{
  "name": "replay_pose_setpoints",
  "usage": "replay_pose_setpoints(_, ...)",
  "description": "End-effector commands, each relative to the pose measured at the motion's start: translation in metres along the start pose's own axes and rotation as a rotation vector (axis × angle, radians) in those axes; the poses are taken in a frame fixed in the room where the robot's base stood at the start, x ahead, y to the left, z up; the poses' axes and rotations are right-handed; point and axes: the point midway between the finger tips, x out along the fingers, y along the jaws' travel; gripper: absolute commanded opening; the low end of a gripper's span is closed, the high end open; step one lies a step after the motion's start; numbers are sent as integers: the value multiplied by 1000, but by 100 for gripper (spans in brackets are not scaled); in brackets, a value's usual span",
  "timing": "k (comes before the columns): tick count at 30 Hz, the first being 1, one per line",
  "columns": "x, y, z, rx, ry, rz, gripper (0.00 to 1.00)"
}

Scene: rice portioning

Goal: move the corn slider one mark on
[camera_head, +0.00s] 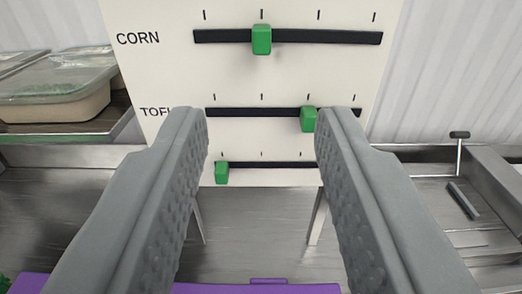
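The corn slider (261,40) is a green knob on the top black track (330,38) of a white panel (170,75). It stands under the second tick mark from the left, beside the label CORN. A second green knob (309,119) sits on the middle track, near its third mark, close to my right finger. A third green knob (222,172) is at the left of the lowest track, whose label is hidden. My gripper (262,115) is open and empty, its two grey fingers spread in front of the panel, below the corn slider in the picture.
A metal tray (470,200) with a thin upright rod is at the right. A purple object (250,288) shows at the bottom. The steel surface below the panel is mostly clear.

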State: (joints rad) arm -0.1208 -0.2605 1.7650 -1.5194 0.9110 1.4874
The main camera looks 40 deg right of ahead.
Motion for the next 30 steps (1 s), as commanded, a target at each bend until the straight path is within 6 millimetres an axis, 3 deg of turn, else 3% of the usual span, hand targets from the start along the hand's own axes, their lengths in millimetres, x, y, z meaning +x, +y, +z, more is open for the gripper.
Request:
replay_pose_setpoints(3, -15, 0, 0, 0, 0, -2, 36)
replay_pose_setpoints(9, -27, 0, 0, 0, 0, 0, 36)
replay_pose_setpoints(25, -29, 1, 1, -2, -3, -1, 36)
replay_pose_setpoints(30, -39, 13, 18, -34, -66, -48, 36)
